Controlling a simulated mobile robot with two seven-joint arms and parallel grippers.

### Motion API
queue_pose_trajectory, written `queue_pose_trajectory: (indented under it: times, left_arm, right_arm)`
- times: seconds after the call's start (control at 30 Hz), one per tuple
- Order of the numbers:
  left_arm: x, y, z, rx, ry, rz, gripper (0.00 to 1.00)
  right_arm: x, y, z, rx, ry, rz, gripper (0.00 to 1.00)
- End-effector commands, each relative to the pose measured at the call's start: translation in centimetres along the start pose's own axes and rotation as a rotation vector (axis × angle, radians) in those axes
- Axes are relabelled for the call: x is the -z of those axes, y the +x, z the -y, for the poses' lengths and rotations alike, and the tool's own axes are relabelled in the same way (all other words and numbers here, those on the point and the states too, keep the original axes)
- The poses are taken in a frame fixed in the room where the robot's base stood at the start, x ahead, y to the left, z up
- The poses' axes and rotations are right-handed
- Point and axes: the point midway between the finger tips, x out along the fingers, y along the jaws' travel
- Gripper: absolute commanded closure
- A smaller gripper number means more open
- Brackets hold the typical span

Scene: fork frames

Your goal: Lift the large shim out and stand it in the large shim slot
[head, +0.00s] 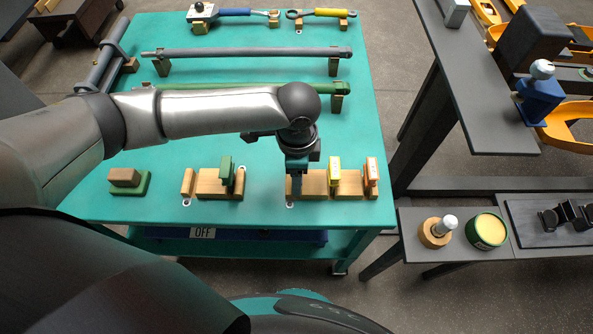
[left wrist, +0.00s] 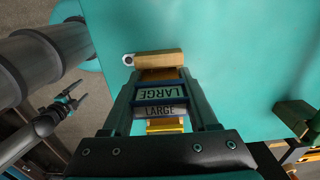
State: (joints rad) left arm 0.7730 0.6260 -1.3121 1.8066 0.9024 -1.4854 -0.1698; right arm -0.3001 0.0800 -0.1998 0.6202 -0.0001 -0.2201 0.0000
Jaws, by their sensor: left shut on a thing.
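My left gripper (left wrist: 160,103) is shut on the blue large shim (head: 297,186). The shim shows in the left wrist view as blue-edged faces marked LARGE (left wrist: 160,111). In the head view it is upright at the left end of the right wooden rack (head: 314,183), between a narrow wood end piece (left wrist: 158,59) and a wider block. The gripper hides much of it, so I cannot tell how deep it sits. The left wooden rack (head: 208,184) has a gap beside its left end piece (head: 187,182). My right gripper (left wrist: 74,97) looks open, away from the table.
A green shim (head: 226,170) stands in the left rack. Yellow (head: 334,170) and orange (head: 371,172) shims stand in the right one. A wood block on a green base (head: 127,180) is at left. Bars lie behind my arm. Teal tabletop between the racks is clear.

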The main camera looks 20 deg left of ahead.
Motion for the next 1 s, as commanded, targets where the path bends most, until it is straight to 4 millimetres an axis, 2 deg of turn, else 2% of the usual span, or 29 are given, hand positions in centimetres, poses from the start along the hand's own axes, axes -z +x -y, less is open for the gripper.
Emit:
queue_pose_trajectory:
  times: [0.03,0.3,0.63,0.77,1.0]
  left_arm:
    - [-0.1,0.1,0.0,-0.001,0.000,0.002,0.37]
    - [-0.1,0.1,-0.1,-0.002,0.000,0.004,0.07]
    - [-0.1,-0.4,0.0,0.000,0.000,0.002,0.06]
    - [-0.1,-2.1,0.1,0.002,0.000,0.001,0.06]
    - [0.0,-7.9,0.1,0.003,0.002,-0.001,0.06]
  right_arm:
    - [0.0,0.0,0.0,0.000,0.000,0.000,0.19]
    - [0.0,0.0,0.0,-0.001,0.000,0.000,0.19]
    - [0.0,-0.2,0.0,-0.001,0.000,0.000,0.19]
    - [0.1,-0.7,-0.1,-0.001,0.000,0.000,0.19]
    - [0.2,-2.4,-0.1,0.000,0.000,0.000,0.19]
